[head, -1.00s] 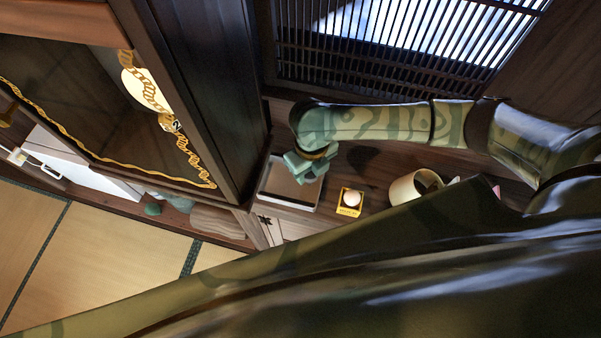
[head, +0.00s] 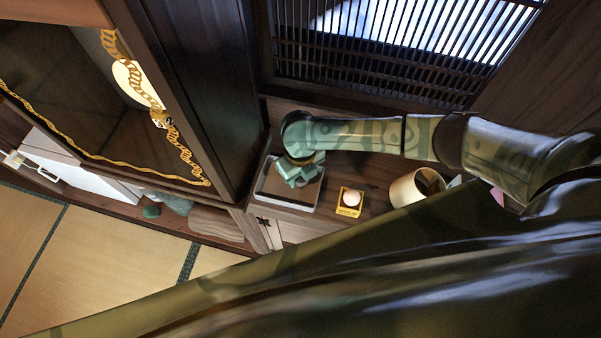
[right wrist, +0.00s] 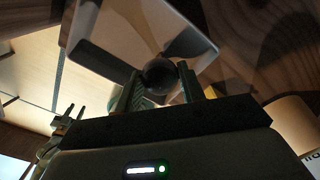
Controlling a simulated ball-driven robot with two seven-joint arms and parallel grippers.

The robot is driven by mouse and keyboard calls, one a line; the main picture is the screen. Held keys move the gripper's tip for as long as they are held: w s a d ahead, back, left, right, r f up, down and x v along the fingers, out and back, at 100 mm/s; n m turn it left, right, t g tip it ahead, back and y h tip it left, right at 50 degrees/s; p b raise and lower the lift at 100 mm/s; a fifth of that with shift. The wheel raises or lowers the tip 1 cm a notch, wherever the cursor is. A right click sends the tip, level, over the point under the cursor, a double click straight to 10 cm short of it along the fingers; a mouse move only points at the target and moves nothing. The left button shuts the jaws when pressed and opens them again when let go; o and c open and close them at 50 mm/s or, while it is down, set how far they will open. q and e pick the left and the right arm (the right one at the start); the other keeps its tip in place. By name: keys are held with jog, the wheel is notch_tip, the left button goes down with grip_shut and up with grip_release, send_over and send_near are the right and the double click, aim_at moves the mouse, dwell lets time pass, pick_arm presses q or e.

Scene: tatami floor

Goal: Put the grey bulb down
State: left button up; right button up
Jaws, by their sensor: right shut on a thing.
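The grey bulb (right wrist: 159,76) is a dark round shape between the fingertips of my right gripper in the right wrist view. My right gripper (right wrist: 160,82) is shut on it. A shallow tray with a pale rim (right wrist: 190,52) lies beyond the bulb there. In the head view my right gripper (head: 300,172) is over the tray (head: 310,207), and the bulb is hidden by the gripper. I cannot tell whether the bulb touches the tray.
On the wooden shelf, a small yellow box with a white ball (head: 350,201) stands right of the tray. A dark cabinet post (head: 215,95) rises at the left, and a slatted window (head: 390,60) is behind.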

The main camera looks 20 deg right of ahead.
jog(key=o, duration=0.8)
jog(key=shift+c, duration=0.2)
notch_tip(320, 180, up, 13)
jog(key=p, duration=0.2)
jog(key=shift+f, duration=0.2)
